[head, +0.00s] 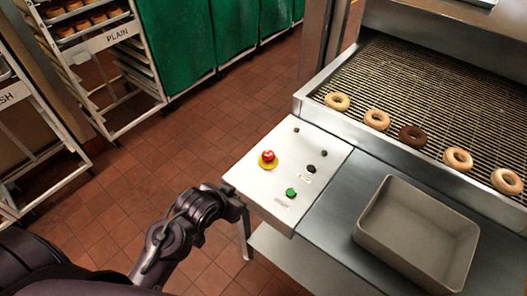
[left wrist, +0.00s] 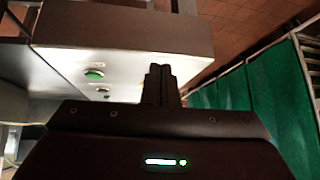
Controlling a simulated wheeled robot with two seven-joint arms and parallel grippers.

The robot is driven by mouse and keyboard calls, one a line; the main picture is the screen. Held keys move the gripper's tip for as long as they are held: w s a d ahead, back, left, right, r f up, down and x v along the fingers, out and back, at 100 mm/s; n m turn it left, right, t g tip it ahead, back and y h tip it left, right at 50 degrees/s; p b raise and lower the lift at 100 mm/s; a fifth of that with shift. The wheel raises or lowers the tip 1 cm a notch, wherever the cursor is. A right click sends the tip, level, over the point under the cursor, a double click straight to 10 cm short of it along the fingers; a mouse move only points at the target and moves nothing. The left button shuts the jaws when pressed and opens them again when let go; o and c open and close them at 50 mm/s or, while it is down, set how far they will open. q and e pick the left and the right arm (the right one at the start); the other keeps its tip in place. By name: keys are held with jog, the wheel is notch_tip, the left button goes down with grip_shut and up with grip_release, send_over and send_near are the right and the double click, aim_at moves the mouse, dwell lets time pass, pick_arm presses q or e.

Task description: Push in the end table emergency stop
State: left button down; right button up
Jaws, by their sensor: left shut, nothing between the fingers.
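The emergency stop is a red mushroom button (head: 268,156) on a yellow base, on the pale control panel (head: 289,205) at the left end of the steel table. A green button (head: 291,193) sits nearer on the same panel; it also shows in the left wrist view (left wrist: 94,73). My left gripper (head: 239,208) is at the panel's near left edge, below and left of the red button, apart from it. In the left wrist view its fingers (left wrist: 160,72) are together and empty, in front of the panel. The red button is hidden there. My right gripper is in neither view.
A grey bin (head: 372,225) stands on the table right of the panel. Several doughnuts lie on the wire conveyor (head: 400,75) behind. Small dark knobs sit near the red button. Racks (head: 92,60) and green curtains (head: 180,40) stand at the back left; tiled floor between is clear.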

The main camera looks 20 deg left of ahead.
pick_arm(q)
jog(key=w+r+m+t+h, duration=0.1)
jog(key=w+r+t+h, duration=0.3)
jog(key=w+r+t, duration=0.2)
jog(key=shift+w+a+t+h, duration=0.3)
jog(key=shift+w, duration=0.65)
jog(key=shift+w+r, duration=0.1)
jog(key=p, duration=0.2)
send_over(268, 154)
jog(key=s+a, duration=0.1)
jog(key=s, duration=0.2)
notch_tip(268, 154, down, 2)
jog(key=f, duration=0.1)
jog(key=w+f, duration=0.1)
jog(key=f, duration=0.1)
jog(key=shift+d+f, duration=0.15)
jog(key=shift+f, duration=0.55)
